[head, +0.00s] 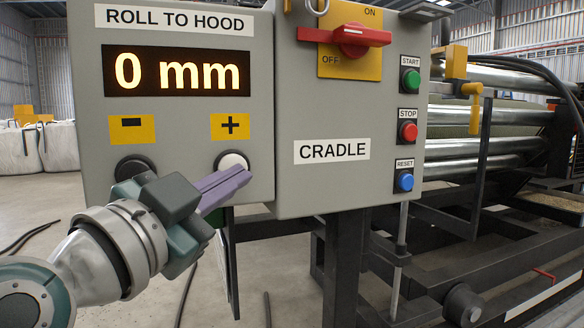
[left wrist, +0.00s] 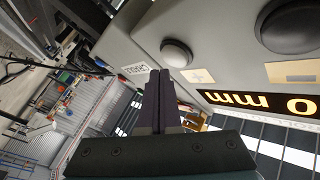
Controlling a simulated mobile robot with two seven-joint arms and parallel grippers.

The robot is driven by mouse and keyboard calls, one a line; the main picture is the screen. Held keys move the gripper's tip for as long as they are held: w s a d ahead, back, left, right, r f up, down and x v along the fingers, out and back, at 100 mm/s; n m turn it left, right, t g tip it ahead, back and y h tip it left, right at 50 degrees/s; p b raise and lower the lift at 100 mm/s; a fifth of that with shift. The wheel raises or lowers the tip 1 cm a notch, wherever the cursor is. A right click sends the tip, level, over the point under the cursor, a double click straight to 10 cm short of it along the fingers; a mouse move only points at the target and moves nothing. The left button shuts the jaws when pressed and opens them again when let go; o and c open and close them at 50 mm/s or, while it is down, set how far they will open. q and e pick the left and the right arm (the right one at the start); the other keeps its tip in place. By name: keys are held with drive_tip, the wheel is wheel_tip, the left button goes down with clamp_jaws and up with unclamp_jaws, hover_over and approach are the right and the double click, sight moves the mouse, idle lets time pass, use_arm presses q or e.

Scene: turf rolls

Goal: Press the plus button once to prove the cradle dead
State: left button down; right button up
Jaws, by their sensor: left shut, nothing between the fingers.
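The plus button (head: 231,160) is a pale round cap in a dark ring, under a yellow plus label (head: 230,127) on the grey ROLL TO HOOD box (head: 262,120). It also shows in the left wrist view (left wrist: 177,52). My left gripper (head: 243,175) is shut and empty, its purple fingertips at the button's lower right edge in the head view. In the left wrist view the fingertips (left wrist: 159,74) appear just beside the button; I cannot tell whether they touch it. The display (head: 178,73) reads 0 mm. My right gripper is not in view.
A dark minus button (head: 135,166) sits left of the plus button, partly behind my gripper. The CRADLE box (head: 285,185) adjoins on the right, with a red rotary handle (head: 350,38) lying horizontal and START, STOP and RESET buttons. Metal rollers (head: 490,115) stand behind it.

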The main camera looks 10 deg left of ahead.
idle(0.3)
use_arm(q)
drive_tip(key=shift+w+a, duration=0.25)
drive_tip(key=shift+w, duration=0.1)
drive_tip(key=shift+w+a, duration=0.25)
drive_tip(key=shift+w, duration=0.1)
idle(0.8)
drive_tip(key=shift+s+d, duration=0.1)
drive_tip(key=shift+s+d+p, duration=0.4)
drive_tip(key=shift+s+p, duration=0.1)
drive_tip(key=shift+s, duration=0.1)
